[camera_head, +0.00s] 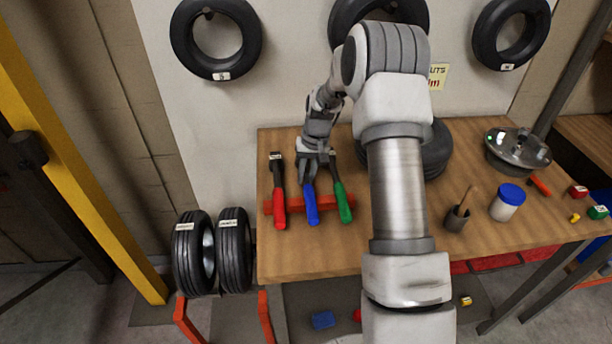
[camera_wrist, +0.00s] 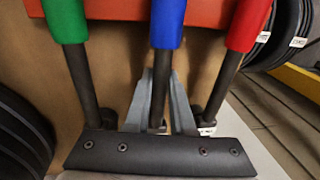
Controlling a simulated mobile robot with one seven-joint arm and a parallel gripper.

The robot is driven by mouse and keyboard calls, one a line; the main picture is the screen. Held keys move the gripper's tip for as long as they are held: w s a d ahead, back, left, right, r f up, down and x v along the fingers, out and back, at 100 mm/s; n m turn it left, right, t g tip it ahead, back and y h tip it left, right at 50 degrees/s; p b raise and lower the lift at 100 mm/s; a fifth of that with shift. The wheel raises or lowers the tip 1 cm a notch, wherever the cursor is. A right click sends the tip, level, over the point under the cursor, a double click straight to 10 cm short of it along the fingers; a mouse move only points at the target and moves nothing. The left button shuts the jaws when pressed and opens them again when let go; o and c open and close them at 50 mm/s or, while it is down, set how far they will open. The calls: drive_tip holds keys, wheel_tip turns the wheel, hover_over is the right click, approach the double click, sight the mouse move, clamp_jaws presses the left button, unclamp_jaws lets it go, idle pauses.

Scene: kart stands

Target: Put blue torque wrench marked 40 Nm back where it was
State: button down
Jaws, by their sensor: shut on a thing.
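The blue torque wrench (camera_head: 312,205) lies on the wooden table between a red-handled wrench (camera_head: 279,205) and a green-handled wrench (camera_head: 343,202), its handle across a red rack (camera_head: 296,206). My gripper (camera_head: 309,180) is over its dark shaft. In the wrist view the fingers (camera_wrist: 160,112) are shut around the shaft just beyond the blue handle (camera_wrist: 167,25). The green handle (camera_wrist: 66,20) and red handle (camera_wrist: 247,25) stand on either side, apart from the fingers. The blue wrench's head and its marking are hidden by my gripper.
Tyres (camera_head: 214,42) hang on the wall, and two stand on a red stand at left (camera_head: 234,250). A tyre (camera_head: 437,150) lies behind my arm. A cup (camera_head: 457,218), a blue-lidded jar (camera_head: 507,202) and a metal disc device (camera_head: 517,152) stand at right. The table's front left is clear.

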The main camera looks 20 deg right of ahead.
drive_tip(key=shift+r, duration=0.1)
drive_tip(key=c, duration=0.8)
unclamp_jaws()
drive_tip(key=shift+f, duration=0.2)
drive_tip(key=shift+o, duration=0.2)
